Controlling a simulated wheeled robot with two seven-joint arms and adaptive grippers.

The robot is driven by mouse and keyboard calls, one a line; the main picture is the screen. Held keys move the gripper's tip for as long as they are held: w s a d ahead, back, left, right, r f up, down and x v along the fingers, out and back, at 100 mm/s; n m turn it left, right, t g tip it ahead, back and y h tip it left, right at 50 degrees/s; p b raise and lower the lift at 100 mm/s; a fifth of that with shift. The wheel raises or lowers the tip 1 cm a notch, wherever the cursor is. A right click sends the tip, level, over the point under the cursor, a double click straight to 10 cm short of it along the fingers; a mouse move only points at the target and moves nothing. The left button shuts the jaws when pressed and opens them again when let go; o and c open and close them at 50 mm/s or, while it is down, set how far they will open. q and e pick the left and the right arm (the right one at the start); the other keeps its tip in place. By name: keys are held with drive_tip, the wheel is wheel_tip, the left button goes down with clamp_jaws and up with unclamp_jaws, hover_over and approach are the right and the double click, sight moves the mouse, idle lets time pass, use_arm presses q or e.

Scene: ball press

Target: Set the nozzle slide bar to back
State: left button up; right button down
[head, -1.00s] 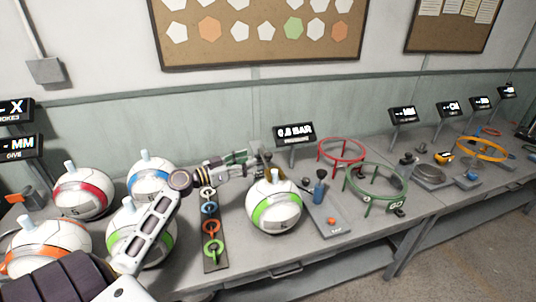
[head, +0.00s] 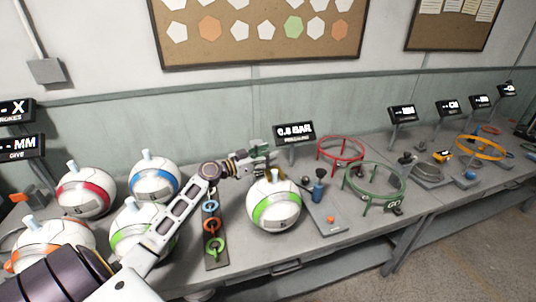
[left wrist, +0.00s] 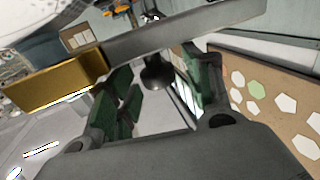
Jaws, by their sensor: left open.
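A grey bar (left wrist: 190,32) crosses the view above the knob, and a gold block (left wrist: 58,84) is at left. I cannot tell for certain which part is the nozzle slide bar. The ball hides this area in the head view. My right gripper is not in view.
A pressure display (head: 294,132) stands behind the ball. A plate with a blue cylinder (head: 319,192) and an orange button (head: 331,219) is to its right. Red (head: 341,150) and green (head: 375,180) ring stands are further right. Several balls stand at left, by a ring strip (head: 215,229).

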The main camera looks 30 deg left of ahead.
use_arm(q)
drive_tip(key=shift+w, duration=0.2)
clamp_jaws()
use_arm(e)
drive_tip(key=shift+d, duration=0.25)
